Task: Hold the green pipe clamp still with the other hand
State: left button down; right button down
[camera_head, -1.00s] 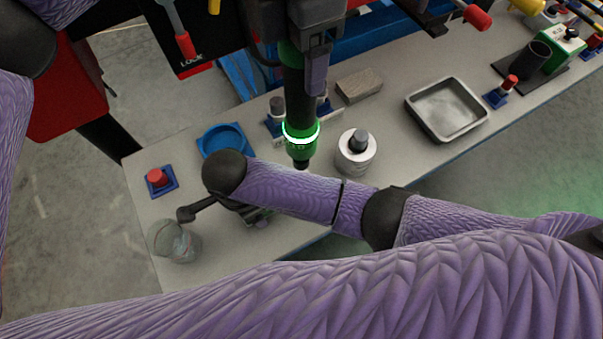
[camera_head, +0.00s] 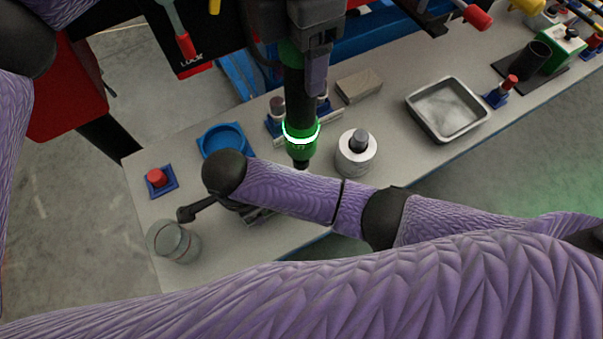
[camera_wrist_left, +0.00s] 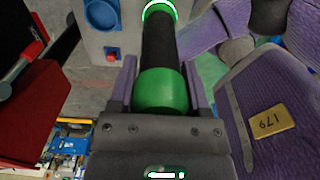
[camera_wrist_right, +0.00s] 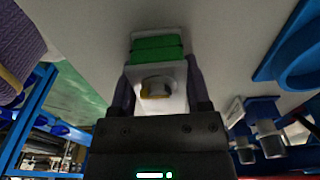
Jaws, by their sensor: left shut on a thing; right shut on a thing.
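My left gripper (camera_head: 304,72) is shut on a black and green driver (camera_head: 294,100) with a glowing ring, which also shows in the left wrist view (camera_wrist_left: 160,90). The driver points down, its dark tip over the table between the blue round tray and a metal cylinder. My right gripper (camera_wrist_right: 162,92) is shut on the green pipe clamp (camera_wrist_right: 157,47), a green block with a pale plate and a round bolt-like part, low at the table. In the head view my right arm covers most of the clamp and that gripper.
The grey table (camera_head: 400,162) holds a blue round tray (camera_head: 223,137), a red button (camera_head: 157,177), a glass (camera_head: 178,243), a metal cylinder (camera_head: 355,158), a wooden block (camera_head: 359,85) and a metal tray (camera_head: 447,108). Several tools hang above.

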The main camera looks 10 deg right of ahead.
aim_at(302, 103)
dwell(0.5)
pick_arm(q)
jog(key=shift+f, duration=2.4)
jog(key=shift+m, duration=1.2)
jog(key=shift+f, duration=1.1)
dwell(1.0)
jog(key=shift+r, duration=2.6)
